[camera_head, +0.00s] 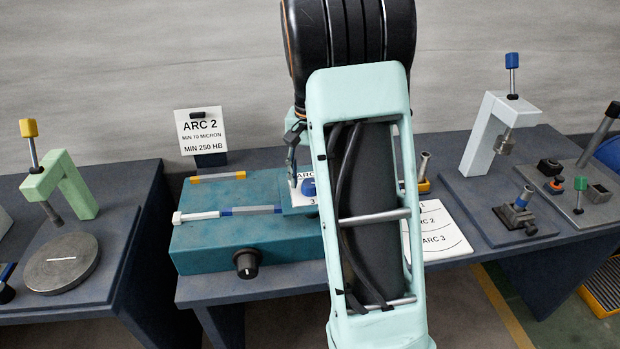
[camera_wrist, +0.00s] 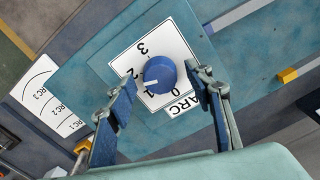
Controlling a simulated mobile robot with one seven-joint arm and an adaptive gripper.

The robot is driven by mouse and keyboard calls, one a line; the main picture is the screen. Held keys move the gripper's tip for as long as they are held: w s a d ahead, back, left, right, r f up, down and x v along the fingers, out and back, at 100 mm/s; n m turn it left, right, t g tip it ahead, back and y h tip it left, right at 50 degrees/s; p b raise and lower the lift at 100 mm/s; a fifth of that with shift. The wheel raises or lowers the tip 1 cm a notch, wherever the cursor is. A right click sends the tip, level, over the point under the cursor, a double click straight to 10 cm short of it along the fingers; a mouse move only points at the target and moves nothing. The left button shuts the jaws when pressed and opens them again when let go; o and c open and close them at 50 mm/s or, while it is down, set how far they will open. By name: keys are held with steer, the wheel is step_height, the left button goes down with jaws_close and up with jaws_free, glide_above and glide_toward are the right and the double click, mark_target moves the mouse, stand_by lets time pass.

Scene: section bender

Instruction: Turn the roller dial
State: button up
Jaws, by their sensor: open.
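The roller dial (camera_wrist: 160,74) is a round blue knob on a white plate (camera_wrist: 120,52) in the wrist view. Its white pointer line faces left, close to the 1; 3, 0 and ARC are also legible, and part of the scale is behind a finger. My gripper (camera_wrist: 168,82) is open, with one finger left and one right of the dial; I cannot tell whether either touches it. In the head view the dial (camera_head: 309,186) is partly hidden by my arm, and one finger (camera_head: 292,150) shows above the plate.
The teal bender (camera_head: 210,245) carries a bar (camera_head: 225,212) and a black knob (camera_head: 246,264). A sign (camera_head: 201,130) behind it reads ARC 2, MIN 70 MICRON, MIN 250 HB. An arc chart (camera_head: 440,235) lies to the right. Presses (camera_head: 62,185) (camera_head: 492,130) stand either side.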

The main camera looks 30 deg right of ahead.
step_height(320, 180, up, 12)
stand_by(0.4)
steer(key=shift+a+f, duration=0.1)
stand_by(0.4)
